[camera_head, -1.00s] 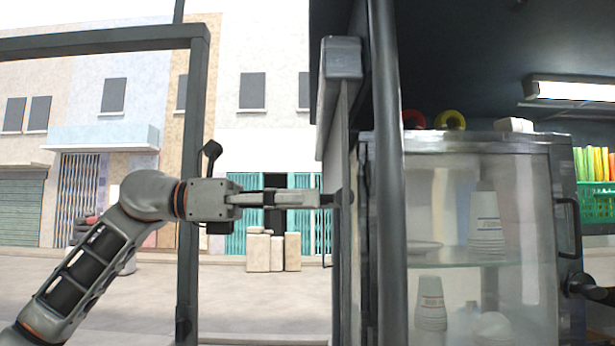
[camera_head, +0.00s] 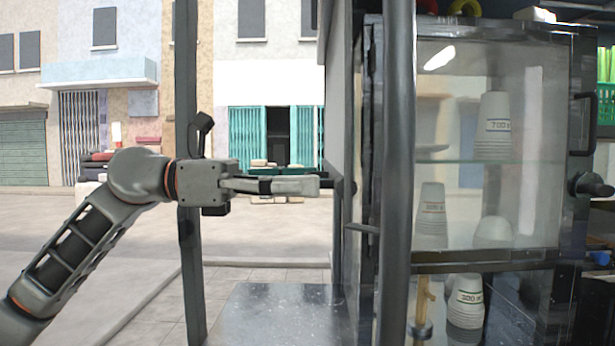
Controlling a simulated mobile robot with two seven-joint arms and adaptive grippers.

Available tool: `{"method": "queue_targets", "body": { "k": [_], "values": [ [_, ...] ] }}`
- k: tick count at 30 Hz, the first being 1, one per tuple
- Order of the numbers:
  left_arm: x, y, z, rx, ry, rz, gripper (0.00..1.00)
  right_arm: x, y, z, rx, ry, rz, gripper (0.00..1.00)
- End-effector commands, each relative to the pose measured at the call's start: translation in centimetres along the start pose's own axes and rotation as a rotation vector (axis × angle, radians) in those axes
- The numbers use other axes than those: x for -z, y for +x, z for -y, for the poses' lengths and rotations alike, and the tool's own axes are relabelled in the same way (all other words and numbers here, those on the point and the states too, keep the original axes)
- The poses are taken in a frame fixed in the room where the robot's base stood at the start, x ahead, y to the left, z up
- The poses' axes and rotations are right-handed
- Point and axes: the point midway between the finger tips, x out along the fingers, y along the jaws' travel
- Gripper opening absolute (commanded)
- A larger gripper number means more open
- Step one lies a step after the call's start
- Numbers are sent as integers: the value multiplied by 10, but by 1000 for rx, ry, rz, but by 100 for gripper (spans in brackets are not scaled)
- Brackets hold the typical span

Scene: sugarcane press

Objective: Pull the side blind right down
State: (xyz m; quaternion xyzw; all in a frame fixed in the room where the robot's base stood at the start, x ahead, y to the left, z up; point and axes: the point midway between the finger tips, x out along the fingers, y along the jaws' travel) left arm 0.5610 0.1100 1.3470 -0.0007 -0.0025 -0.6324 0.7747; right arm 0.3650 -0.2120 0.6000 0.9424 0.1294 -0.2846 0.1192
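The side blind (camera_head: 340,95) shows nearly edge-on as a pale grey strip left of the dark post, with its top out of the picture. My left gripper (camera_head: 322,186) reaches in from the left at the blind's lower part. Its fingers are close together, and a small dark end piece (camera_head: 345,188) at their tips meets the blind's lower edge. The fingers look shut on it, though the contact itself is partly hidden. My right gripper is not in view.
A dark post (camera_head: 398,180) and a glass cabinet (camera_head: 550,225) holding stacked cups (camera_head: 494,126) stand just right of the blind. A thin frame post (camera_head: 187,260) stands behind my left arm. Below the gripper is a grey flat surface (camera_head: 275,312); the street beyond is open.

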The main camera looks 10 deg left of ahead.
Motion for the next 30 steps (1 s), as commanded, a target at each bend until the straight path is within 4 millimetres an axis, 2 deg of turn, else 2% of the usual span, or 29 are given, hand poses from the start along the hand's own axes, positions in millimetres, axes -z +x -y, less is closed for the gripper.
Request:
{"method": "queue_targets", "body": {
  "k": [1,3,4,5,13,17,20,30],
  "values": [
    [6,1,-2,-1,0,-10,52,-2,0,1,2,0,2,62],
    [7,1,-2,-1,-1,-11,52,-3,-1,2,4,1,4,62],
    [7,1,-2,-1,-1,-11,93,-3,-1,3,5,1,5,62],
    [7,1,-1,0,-2,-12,96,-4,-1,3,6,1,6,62],
    [5,0,-1,1,-2,-8,96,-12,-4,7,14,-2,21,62],
    [4,-7,-1,-1,-2,-7,96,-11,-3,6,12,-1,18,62],
    [4,-22,-2,-3,-3,-7,96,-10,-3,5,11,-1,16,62],
    [5,-90,-3,-4,-5,-9,96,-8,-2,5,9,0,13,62]
  ]
}}
